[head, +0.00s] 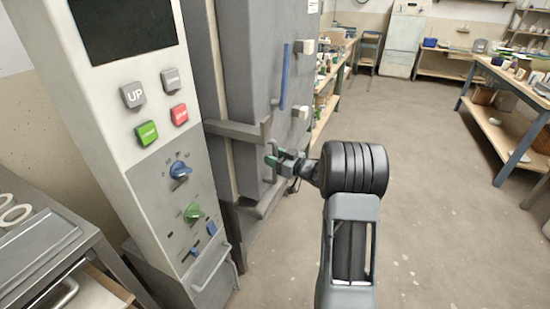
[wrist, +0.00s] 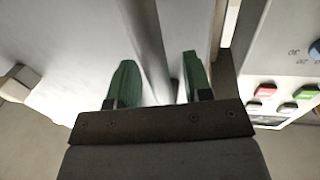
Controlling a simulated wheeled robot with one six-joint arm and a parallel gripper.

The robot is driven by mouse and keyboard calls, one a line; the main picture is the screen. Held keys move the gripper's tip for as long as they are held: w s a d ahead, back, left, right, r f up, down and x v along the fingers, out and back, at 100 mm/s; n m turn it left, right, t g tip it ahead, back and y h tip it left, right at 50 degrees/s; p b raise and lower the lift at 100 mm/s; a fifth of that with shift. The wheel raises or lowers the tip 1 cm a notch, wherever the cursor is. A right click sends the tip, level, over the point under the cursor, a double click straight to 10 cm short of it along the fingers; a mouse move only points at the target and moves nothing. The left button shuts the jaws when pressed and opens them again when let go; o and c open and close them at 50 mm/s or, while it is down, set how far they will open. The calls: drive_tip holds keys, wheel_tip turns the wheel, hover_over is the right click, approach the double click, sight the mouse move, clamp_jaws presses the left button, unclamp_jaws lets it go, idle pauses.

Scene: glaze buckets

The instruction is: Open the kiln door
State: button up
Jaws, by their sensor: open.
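The kiln (head: 240,85) is a tall grey cabinet left of centre in the head view. Its grey door (head: 262,70) appears closed, though its edge is hard to make out. A blue vertical handle (head: 284,78) is mounted on the door. My gripper (head: 274,156) is low in front of the kiln, below the blue handle and apart from it. In the wrist view, its green fingers (wrist: 158,80) are spread, with a grey upright edge or bar (wrist: 150,45) showing beyond them. I cannot tell its distance. Nothing is visibly held.
A control panel (head: 160,150) with buttons and knobs stands left of the kiln. A grey bracket (head: 232,130) juts out near my gripper. A metal table (head: 35,245) is at lower left. The floor (head: 430,190) to the right is clear.

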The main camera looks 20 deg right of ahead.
clamp_jaws()
idle(0.3)
